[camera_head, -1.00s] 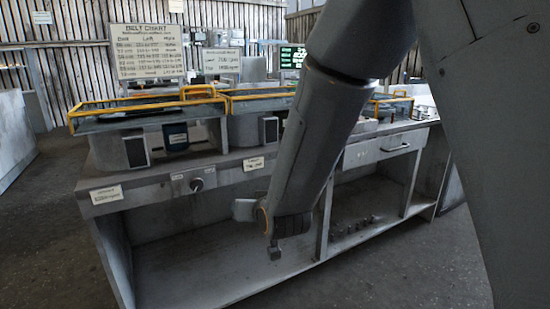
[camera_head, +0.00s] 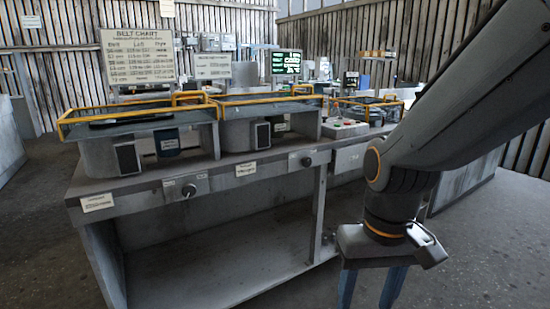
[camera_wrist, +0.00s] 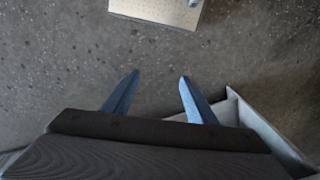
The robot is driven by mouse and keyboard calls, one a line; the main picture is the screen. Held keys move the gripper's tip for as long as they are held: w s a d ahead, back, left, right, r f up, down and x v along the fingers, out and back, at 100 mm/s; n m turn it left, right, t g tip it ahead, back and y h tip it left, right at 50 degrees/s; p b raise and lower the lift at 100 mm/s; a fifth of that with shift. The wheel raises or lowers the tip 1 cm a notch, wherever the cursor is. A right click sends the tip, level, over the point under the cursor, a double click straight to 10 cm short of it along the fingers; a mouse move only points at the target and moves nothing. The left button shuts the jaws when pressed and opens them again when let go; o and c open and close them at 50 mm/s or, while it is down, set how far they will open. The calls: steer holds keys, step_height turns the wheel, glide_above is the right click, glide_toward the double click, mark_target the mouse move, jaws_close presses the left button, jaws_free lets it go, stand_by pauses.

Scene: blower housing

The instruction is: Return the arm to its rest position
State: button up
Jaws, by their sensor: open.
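My gripper (camera_head: 370,290) hangs at the lower right of the head view, in front of the bench, with its two blue fingers pointing down and partly cut off by the bottom edge. In the wrist view my gripper (camera_wrist: 156,82) shows two blue fingers spread apart with nothing between them, over bare floor. My arm (camera_head: 450,110) comes in from the upper right of the head view and bends down at the wrist.
A grey workbench (camera_head: 130,205) with an open lower shelf stands ahead. Grey floor (camera_wrist: 60,60) lies below my gripper, with a pale box-like thing (camera_wrist: 165,10) at the top.

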steer(key=d+r+p, duration=0.3)
steer(key=r+p, duration=0.3)
steer(key=p, duration=0.5)
steer(key=shift+s+d+m, duration=0.35)
steer(key=shift+m, duration=0.05)
steer(key=shift+c, duration=0.6)
stand_by(1.4)
